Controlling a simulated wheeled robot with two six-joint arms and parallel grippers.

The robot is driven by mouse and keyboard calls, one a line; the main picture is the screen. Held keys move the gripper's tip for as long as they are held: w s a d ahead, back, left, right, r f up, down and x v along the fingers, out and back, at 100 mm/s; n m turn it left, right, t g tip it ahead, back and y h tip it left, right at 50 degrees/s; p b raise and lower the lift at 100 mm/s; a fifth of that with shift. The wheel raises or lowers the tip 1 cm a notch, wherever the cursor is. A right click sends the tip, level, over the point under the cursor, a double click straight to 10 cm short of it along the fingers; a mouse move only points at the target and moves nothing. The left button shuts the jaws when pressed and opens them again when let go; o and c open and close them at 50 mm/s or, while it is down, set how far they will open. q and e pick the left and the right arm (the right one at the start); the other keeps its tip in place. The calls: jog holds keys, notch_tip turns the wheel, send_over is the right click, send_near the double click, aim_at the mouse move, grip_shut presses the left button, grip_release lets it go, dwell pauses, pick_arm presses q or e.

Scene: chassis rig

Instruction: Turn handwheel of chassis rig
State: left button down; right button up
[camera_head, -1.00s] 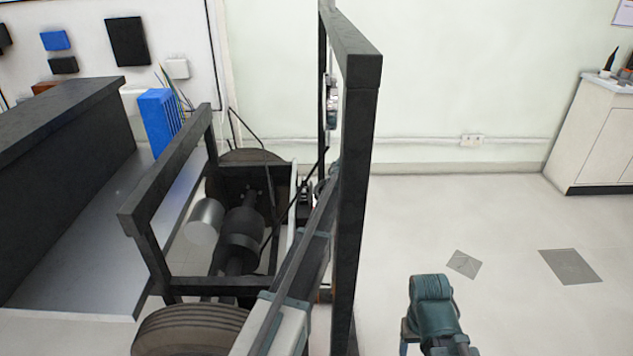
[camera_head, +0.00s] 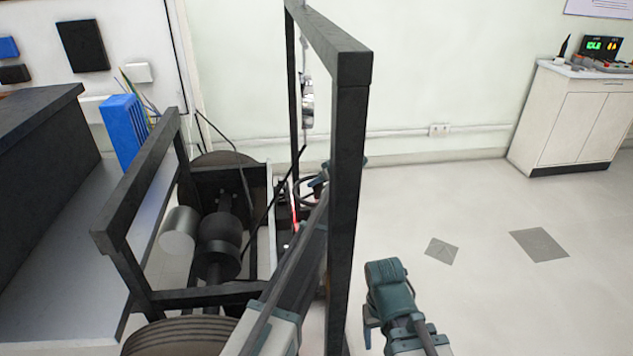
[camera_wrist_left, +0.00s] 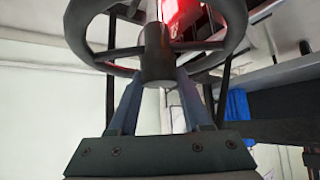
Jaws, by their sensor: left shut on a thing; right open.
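The dark handwheel, with a round rim, spokes and a central hub, fills the top of the left wrist view (camera_wrist_left: 157,55). In the head view a small part of the wheel (camera_head: 303,190) shows behind the frame's near post. My left gripper (camera_wrist_left: 160,90) is shut on the handwheel, its two fingers on either side of the hub. In the head view the post partly hides that gripper. The chassis rig (camera_head: 352,130) is a black frame with axle and tyres. My right gripper (camera_head: 371,322) is low, right of the post, apart from the rig; its fingers are mostly hidden.
A dark-sided bench (camera_head: 40,130) with a blue box (camera_head: 122,130) stands at left. A white cabinet (camera_head: 570,115) with instruments stands at far right. The floor between rig and cabinet is clear.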

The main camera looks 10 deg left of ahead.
pick_arm(q)
jog(key=shift+f, duration=0.1)
dwell(0.3)
jog(key=shift+c, duration=1.8)
grip_release()
jog(key=shift+s, duration=0.1)
